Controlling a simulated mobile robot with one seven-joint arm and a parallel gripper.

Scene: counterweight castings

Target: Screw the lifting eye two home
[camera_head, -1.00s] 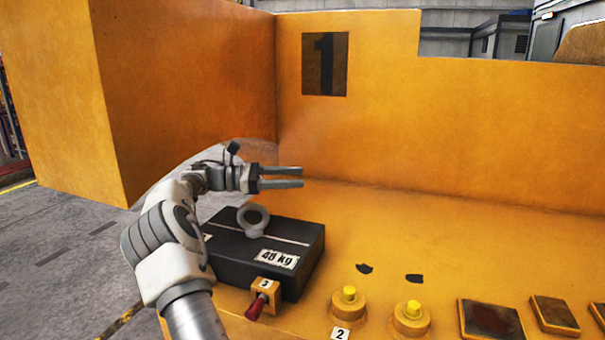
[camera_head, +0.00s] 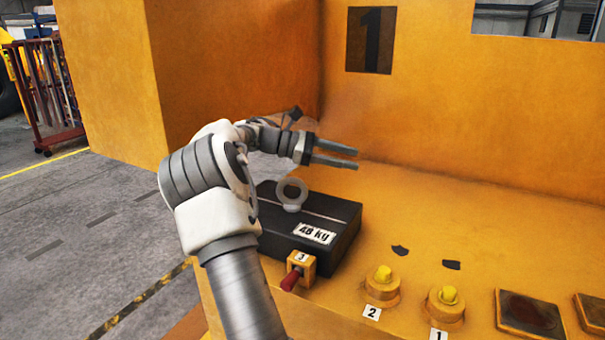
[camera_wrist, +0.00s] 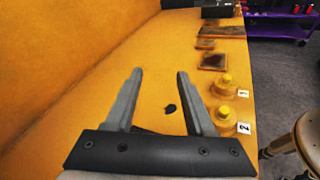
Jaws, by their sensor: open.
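One lifting eye (camera_head: 291,192), a pale grey ring on a short collar, stands on top of a dark casting (camera_head: 322,250) labelled 48 kg. Its ring is seen nearly face-on in the head view; I cannot tell whether its collar sits flush. No number shows on the eye. My gripper (camera_head: 346,158) is open and empty, above and to the right of the eye, apart from it, with its fingers pointing right. In the wrist view my gripper (camera_wrist: 160,75) has its fingers spread over the bare orange surface; the eye and casting do not show there.
A red-handled switch marked 3 (camera_head: 291,278) stands in front of the casting. Yellow knobs 2 (camera_head: 382,285) and 1 (camera_head: 446,303) stand to its right. Tall orange walls (camera_head: 450,110) rise behind. A stool (camera_wrist: 306,140) stands beyond the edge in the wrist view.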

